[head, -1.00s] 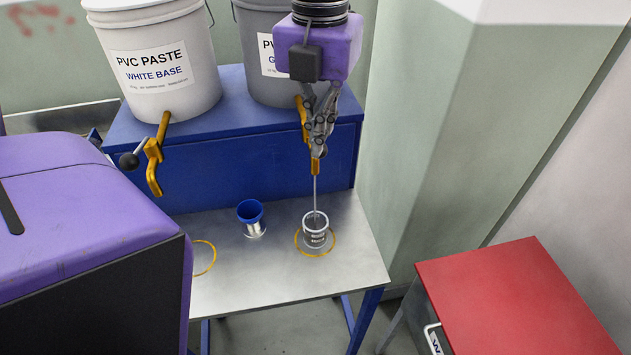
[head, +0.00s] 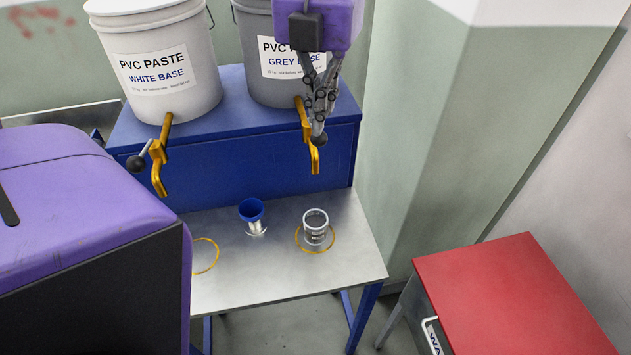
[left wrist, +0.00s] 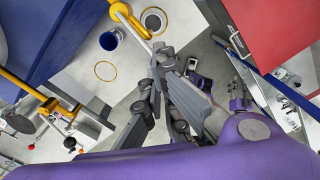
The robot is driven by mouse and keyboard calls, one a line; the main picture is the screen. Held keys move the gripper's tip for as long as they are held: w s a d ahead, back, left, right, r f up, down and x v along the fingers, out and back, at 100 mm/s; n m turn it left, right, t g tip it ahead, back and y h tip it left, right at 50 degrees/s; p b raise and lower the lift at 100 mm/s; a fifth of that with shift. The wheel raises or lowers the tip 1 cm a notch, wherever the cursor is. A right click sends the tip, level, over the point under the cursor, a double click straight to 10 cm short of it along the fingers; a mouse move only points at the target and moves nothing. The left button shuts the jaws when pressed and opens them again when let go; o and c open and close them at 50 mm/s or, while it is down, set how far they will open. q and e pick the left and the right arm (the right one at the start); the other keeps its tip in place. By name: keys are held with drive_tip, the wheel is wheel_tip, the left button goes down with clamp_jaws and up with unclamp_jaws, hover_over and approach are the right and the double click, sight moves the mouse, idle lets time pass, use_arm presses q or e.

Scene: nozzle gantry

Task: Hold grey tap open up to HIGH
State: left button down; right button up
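The grey tap (head: 307,125) is a yellow spout on the front of the GREY BASE bucket (head: 277,85). No paste stream shows below it. Its dark ball knob (head: 319,142) sits right of the spout. My left gripper (head: 319,128) is just above the knob, its fingers very near or touching it. In the left wrist view, the lever rod (left wrist: 136,30) reaches to the fingertips (left wrist: 158,68); whether they grip it is unclear. A small labelled cup (head: 316,230) stands upright below the tap inside a yellow ring, with grey inside; its fill mark is not readable. My right gripper is not visible.
The WHITE BASE bucket (head: 160,65) with its own yellow tap (head: 159,165) stands left on the blue stand (head: 235,155). A red-topped cabinet (head: 515,300) is at the right.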

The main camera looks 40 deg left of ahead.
use_arm(q)
drive_tip(key=shift+r, duration=0.1)
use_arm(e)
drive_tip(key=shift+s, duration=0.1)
use_arm(q)
drive_tip(key=shift+r+p, duration=0.6)
drive_tip(key=shift+r, duration=1.85)
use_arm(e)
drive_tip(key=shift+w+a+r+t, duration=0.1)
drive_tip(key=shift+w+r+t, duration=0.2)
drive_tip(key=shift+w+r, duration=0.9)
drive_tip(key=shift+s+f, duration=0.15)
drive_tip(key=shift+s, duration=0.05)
